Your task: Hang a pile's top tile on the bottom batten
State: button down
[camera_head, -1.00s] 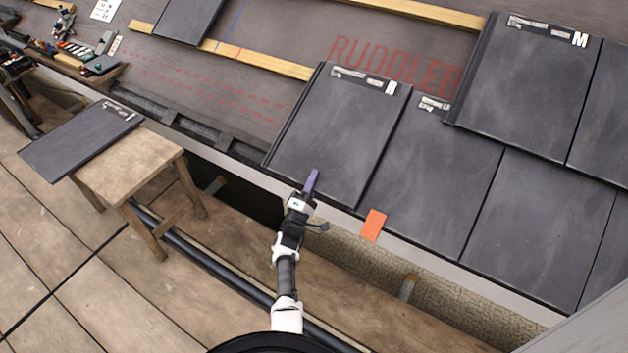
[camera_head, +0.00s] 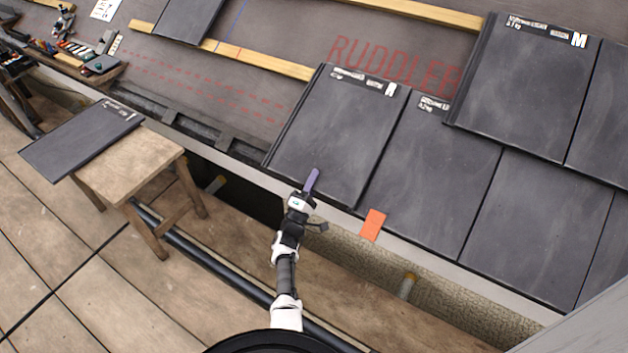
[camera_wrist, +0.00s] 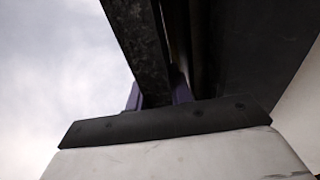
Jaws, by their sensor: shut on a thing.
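My gripper (camera_head: 311,182) is at the lower edge of a dark grey tile (camera_head: 340,130) and is shut on it. One purple finger shows on the tile's upper face. The tile lies at the left end of the bottom row, its right side beside or over its neighbour (camera_head: 433,182). Its head lies at the right end of the bottom batten (camera_head: 262,60); whether it hooks there is hidden. In the wrist view both purple fingers (camera_wrist: 157,95) stand either side of the tile's edge (camera_wrist: 140,45). Another dark tile (camera_head: 80,140) lies on a wooden stool (camera_head: 130,178).
An orange tag (camera_head: 373,224) sits at the eaves edge, right of my gripper. More laid tiles (camera_head: 525,85) cover the right. A loose tile (camera_head: 188,18) lies at the upper left. A tool tray (camera_head: 85,62) stands far left.

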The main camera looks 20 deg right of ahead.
jog(key=shift+a+r, duration=0.1)
jog(key=shift+a, duration=0.05)
jog(key=c, duration=1.2)
grip_release()
jog(key=shift+o, duration=0.2)
jog(key=shift+s+f, duration=0.1)
jog(key=shift+f, duration=0.15)
jog(key=p+v, duration=0.1)
jog(key=v, duration=0.6)
jog(key=shift+a, duration=0.15)
jog(key=shift+s+r+p, duration=0.1)
jog(key=shift+s+p, duration=0.1)
jog(key=shift+p, duration=0.15)
jog(key=r+p, duration=0.1)
jog(key=s+a+r+p, duration=0.1)
jog(key=p, duration=0.1)
jog(key=a+r+p, duration=0.1)
jog(key=r+p, duration=0.1)
jog(key=shift+s, duration=0.25)
